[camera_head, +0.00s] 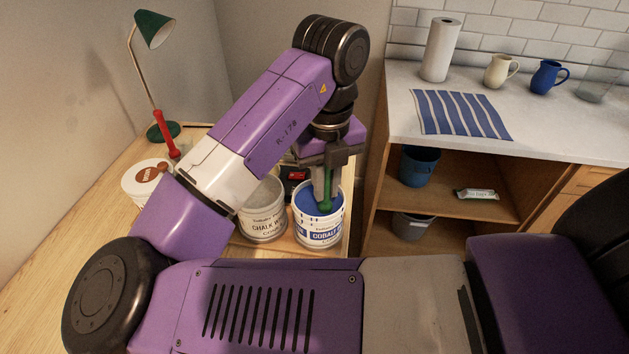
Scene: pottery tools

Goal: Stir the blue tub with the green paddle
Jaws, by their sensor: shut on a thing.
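The blue tub (319,229) is a white-walled pot with a cobalt label and blue contents, standing near the right edge of the wooden table. My gripper (327,170) points down above the tub and is shut on the green paddle (326,192). The paddle is upright, and its lower end is inside the tub, at the blue contents. How deep the paddle reaches is hidden by the contents. The gripper's fingers partly cover the paddle's upper part.
A chalk-white tub (263,222) stands close left of the blue tub. A counter with a striped cloth (460,114) lies to the right.

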